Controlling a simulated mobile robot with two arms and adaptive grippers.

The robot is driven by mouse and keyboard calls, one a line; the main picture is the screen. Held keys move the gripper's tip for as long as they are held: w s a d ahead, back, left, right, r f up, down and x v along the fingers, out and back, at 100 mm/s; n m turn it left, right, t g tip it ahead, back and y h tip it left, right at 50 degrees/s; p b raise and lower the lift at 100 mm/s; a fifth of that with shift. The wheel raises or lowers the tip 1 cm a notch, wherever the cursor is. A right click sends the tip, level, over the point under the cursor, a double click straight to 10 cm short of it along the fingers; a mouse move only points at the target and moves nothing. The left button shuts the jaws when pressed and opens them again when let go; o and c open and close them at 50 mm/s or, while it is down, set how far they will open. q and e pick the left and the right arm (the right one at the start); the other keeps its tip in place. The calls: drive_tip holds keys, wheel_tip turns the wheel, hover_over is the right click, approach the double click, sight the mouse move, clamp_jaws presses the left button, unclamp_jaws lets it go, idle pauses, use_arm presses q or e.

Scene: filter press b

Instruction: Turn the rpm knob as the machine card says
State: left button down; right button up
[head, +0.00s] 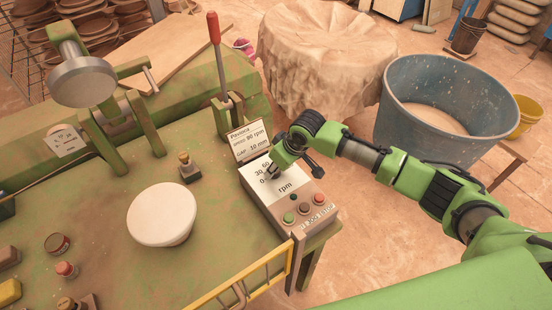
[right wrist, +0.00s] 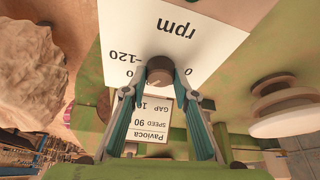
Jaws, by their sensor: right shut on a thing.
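The control box (head: 290,203) stands at the right edge of the green table, with a white rpm dial plate (head: 287,187) on top. Marks 0, 30 and 60 show in the head view; 120 shows upside down in the right wrist view. The machine card (head: 248,139) behind the box appears to read Pavioca, speed 90 rpm, gap 10 mm. My right gripper (right wrist: 160,82) is shut on the brown rpm knob (right wrist: 160,68), a finger on each side. The gripper hides the knob in the head view, and I cannot see its pointer. My left gripper is out of view.
Green, brown and red buttons (head: 304,208) sit on the box's front. A red-handled lever (head: 214,30) rises behind the card. A white round disc (head: 162,214) lies left of the box. A yellow rail (head: 243,277) runs along the front edge. A blue tub (head: 440,110) stands beyond my right arm.

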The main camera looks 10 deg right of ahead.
drive_tip(key=shift+a+m+h+p, duration=0.1)
drive_tip(key=shift+m+h+p, duration=0.3)
drive_tip(key=shift+m+p, duration=0.8)
drive_tip(key=shift+t, duration=0.3)
drive_tip(key=o, duration=1.1)
drive_tip(key=shift+r, duration=0.1)
drive_tip(key=v, duration=1.1)
drive_tip(key=shift+s+r, duration=0.15)
drive_tip(key=shift+r, duration=0.25)
